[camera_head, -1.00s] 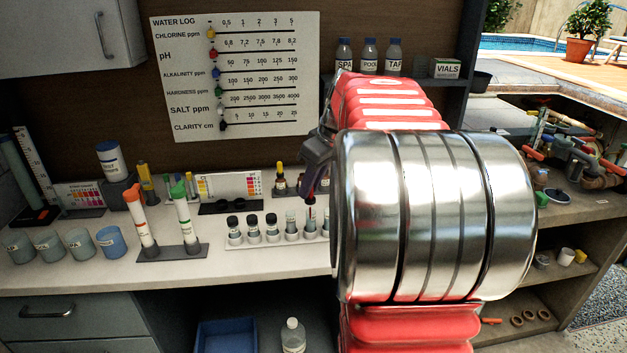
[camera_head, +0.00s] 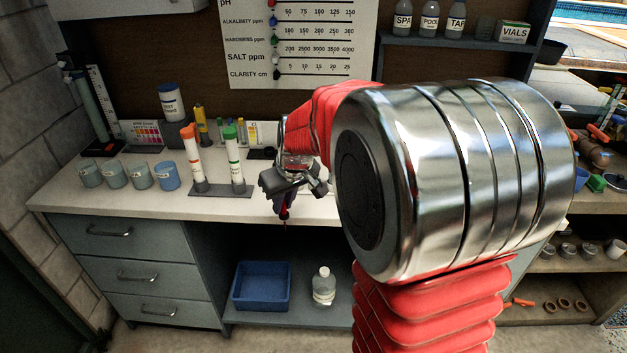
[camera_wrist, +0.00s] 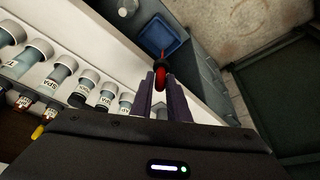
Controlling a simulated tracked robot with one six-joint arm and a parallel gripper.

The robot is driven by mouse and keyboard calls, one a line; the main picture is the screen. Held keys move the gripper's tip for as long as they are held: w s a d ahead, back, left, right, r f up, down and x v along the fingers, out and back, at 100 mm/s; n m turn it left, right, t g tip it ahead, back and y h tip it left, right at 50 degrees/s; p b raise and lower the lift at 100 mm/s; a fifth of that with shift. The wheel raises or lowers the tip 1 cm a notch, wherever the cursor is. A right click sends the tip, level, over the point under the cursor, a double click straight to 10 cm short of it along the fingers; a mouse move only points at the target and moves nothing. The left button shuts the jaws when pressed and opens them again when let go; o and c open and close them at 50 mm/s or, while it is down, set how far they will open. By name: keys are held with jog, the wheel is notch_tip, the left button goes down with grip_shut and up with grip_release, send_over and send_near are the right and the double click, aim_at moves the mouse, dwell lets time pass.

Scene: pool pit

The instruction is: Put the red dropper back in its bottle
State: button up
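My gripper (camera_head: 284,208) is in front of the white counter's front edge, with its fingers pointing down. In the wrist view, its two dark fingers (camera_wrist: 161,88) are shut on the red dropper (camera_wrist: 160,77). The dropper has a red bulb, a dark collar and a thin reddish tip pointing away from the gripper.
Several labelled vials (camera_wrist: 62,72) stand in a row beside the gripper in the wrist view. A blue tray (camera_head: 262,287) and a white bottle (camera_head: 323,286) sit on the shelf below. Test tubes in a grey stand (camera_head: 220,190) and several cups (camera_head: 141,174) occupy the counter's left.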

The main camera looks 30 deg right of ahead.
jog(key=w+a+f, duration=0.3)
jog(key=a+f, duration=0.5)
jog(key=a, duration=0.4)
jog(key=shift+a+f+m, duration=0.2)
jog(key=shift+f+m, duration=0.1)
